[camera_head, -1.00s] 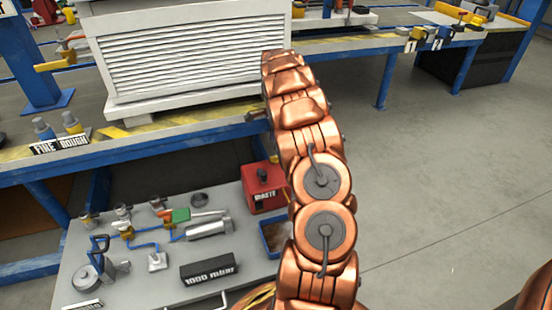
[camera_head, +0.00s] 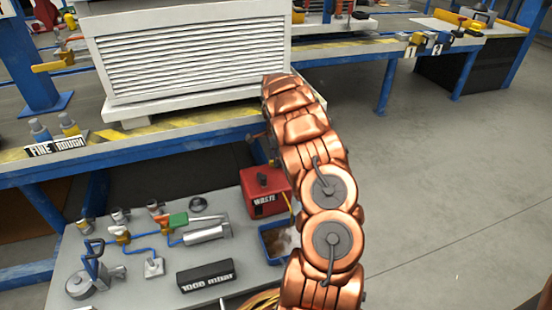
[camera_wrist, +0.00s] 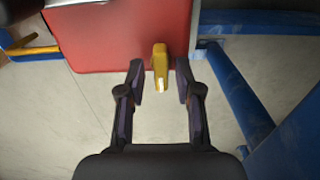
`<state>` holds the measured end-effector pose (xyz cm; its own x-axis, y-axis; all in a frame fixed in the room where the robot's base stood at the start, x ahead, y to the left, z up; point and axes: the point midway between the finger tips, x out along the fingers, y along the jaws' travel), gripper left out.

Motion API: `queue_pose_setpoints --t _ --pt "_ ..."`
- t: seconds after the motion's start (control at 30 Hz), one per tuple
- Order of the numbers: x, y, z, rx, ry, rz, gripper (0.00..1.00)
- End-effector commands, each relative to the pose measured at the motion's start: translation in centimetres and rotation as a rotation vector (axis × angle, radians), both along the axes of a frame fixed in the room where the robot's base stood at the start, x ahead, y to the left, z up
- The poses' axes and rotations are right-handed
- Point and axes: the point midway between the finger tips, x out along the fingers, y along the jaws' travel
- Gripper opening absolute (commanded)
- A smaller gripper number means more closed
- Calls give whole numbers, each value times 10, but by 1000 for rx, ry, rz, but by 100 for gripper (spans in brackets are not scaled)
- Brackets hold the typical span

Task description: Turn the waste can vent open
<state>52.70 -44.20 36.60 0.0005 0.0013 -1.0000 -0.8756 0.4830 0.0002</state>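The red waste can (camera_head: 265,195), with a dark knob on top and a WASTE label, stands on the grey lower board in the head view. In the wrist view, the can's red face (camera_wrist: 120,35) fills the top. A yellow vent lever (camera_wrist: 160,62) sticks out from the can's edge. My gripper (camera_wrist: 160,77) is open, with one finger on each side of the lever's tip. Small gaps show between the lever and both fingers. In the head view, my arm hides most of my gripper.
A blue tray (camera_head: 278,243) sits just in front of the can. Pipes, valves and a black 1000 mbar block (camera_head: 206,275) lie to the left. A blue-framed bench (camera_head: 160,140) with a white louvred box (camera_head: 190,55) stands above. Open floor (camera_head: 450,180) is to the right.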

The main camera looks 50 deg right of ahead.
Motion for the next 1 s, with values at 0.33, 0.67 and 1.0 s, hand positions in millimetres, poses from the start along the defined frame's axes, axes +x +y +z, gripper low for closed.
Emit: queue_pose_setpoints --t 0.33,0.67,1.0 --pt "0 0 0 0 1 1 0" --pt "0 1 1 2 3 8 0" --pt "-1 3 5 6 5 108 0"
